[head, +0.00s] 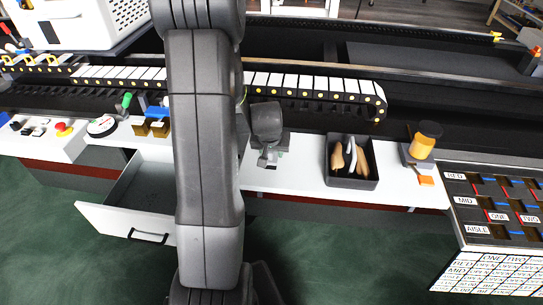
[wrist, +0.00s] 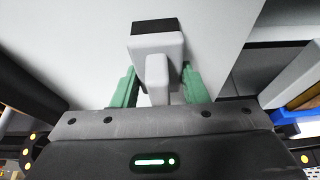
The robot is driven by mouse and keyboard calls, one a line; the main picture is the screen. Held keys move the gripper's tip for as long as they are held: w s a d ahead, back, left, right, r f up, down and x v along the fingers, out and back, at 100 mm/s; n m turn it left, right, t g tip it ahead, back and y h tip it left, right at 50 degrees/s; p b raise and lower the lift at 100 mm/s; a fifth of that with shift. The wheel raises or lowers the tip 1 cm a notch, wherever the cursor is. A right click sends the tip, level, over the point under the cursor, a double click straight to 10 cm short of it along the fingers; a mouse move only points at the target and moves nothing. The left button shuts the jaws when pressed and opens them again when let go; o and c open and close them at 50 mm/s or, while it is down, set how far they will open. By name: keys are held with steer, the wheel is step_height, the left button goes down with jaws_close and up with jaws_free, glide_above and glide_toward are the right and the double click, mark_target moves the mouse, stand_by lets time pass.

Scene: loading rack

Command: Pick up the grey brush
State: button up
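The grey brush (wrist: 157,46) is in the middle of the wrist view. It has a pale grey block with a dark strip at its far end, and a narrow handle pointing back toward my gripper. My gripper (wrist: 160,82) has two green fingers, one on each side of the handle. A gap shows between each finger and the handle, so the gripper looks open. The fingertips are close to the block's near corners; contact is unclear. In the head view my gripper (head: 268,158) is low over the white counter, and the brush is hard to make out there.
The white counter (head: 300,178) holds a dark bin (head: 352,184) with brown and white items. An open drawer (head: 128,222) juts out left. A slatted conveyor (head: 300,86) runs behind.

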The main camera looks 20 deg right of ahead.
steer(key=shift+c, duration=0.5)
steer(key=shift+r, duration=0.25)
step_height(320, 180, up, 10)
steer(key=shift+f, duration=0.2)
